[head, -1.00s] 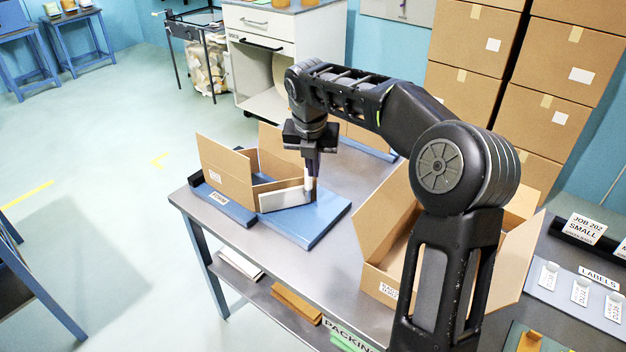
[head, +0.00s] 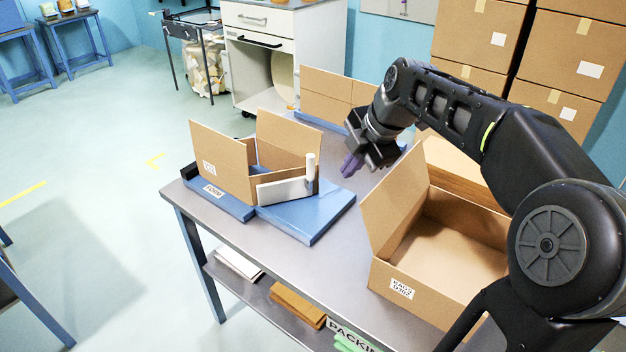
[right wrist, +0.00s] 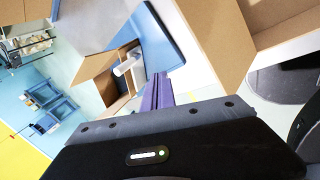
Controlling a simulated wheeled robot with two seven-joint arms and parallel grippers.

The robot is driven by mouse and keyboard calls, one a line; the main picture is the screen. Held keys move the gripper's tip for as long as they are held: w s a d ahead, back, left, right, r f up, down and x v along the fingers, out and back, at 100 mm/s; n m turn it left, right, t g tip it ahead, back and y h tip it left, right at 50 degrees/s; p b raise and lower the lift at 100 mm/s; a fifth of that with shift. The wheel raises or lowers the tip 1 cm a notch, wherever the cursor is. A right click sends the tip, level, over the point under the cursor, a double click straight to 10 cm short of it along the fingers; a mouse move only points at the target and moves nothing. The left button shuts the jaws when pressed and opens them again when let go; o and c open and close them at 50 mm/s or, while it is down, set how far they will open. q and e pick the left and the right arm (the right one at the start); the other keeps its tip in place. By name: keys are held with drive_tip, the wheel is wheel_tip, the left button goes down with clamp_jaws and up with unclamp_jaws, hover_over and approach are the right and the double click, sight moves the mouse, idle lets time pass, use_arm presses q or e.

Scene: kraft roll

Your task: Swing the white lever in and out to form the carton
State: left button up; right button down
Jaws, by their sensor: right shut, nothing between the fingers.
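The white lever (head: 287,190) lies along the near side of the open carton (head: 225,172), with its upright white handle (head: 310,167) at the right end. The carton stands with flaps up on the blue forming fixture (head: 305,219) marked FORM. My right gripper (head: 349,168) is shut and empty, to the right of the handle and apart from it, above the table. In the right wrist view the purple fingers (right wrist: 158,92) show close together, with the lever handle (right wrist: 127,66) and carton beyond. My left gripper is not in view.
A larger open carton (head: 440,240) marked BAGS stands at the right of the grey table (head: 290,258). Stacked closed boxes (head: 560,60) rise at the back right. Bare table lies between the two near cartons.

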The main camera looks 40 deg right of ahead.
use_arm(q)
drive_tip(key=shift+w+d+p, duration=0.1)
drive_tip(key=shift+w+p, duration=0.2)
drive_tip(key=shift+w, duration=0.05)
use_arm(e)
drive_tip(key=m, duration=0.2)
drive_tip(key=w+m+t, duration=0.1)
drive_tip(key=w+a+m+y, duration=0.1)
drive_tip(key=m, duration=0.1)
drive_tip(key=shift+r+m+t, duration=0.15)
drive_tip(key=shift+m+t, duration=0.15)
drive_tip(key=shift+t, duration=0.1)
drive_tip(key=shift+w, duration=0.15)
